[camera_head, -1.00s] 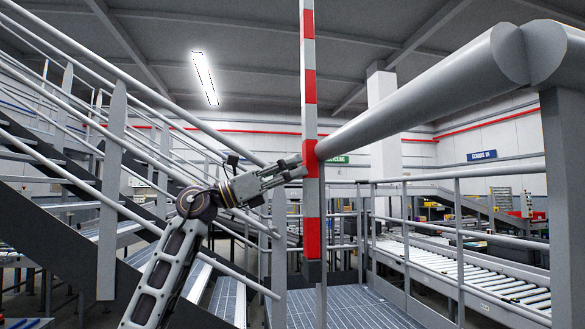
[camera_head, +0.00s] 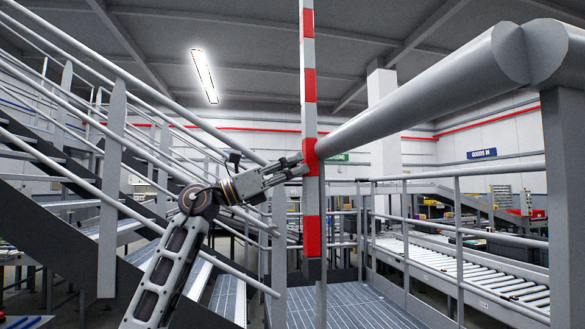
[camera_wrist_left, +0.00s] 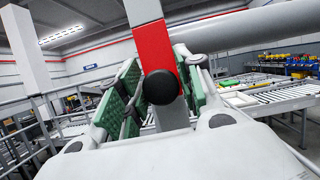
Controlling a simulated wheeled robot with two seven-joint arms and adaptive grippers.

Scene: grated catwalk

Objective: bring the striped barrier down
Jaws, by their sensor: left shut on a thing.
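The striped barrier (camera_head: 309,85) is a red and white pole that stands upright in the middle of the head view, its top running out of the picture. My left gripper (camera_head: 300,166) is at its lower part, beside a red band. In the left wrist view the barrier (camera_wrist_left: 153,52) passes between the green-padded fingers of the gripper (camera_wrist_left: 163,92), with a round black knob (camera_wrist_left: 160,87) in front of its red band. The gripper is shut on the barrier. My right gripper is not in view.
A thick grey rail (camera_head: 430,90) runs from the barrier toward the upper right. A stair with grey handrails (camera_head: 113,170) fills the left. A guard rail (camera_head: 458,230) and roller conveyor (camera_head: 470,275) are at right. The grated floor (camera_head: 365,305) below is clear.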

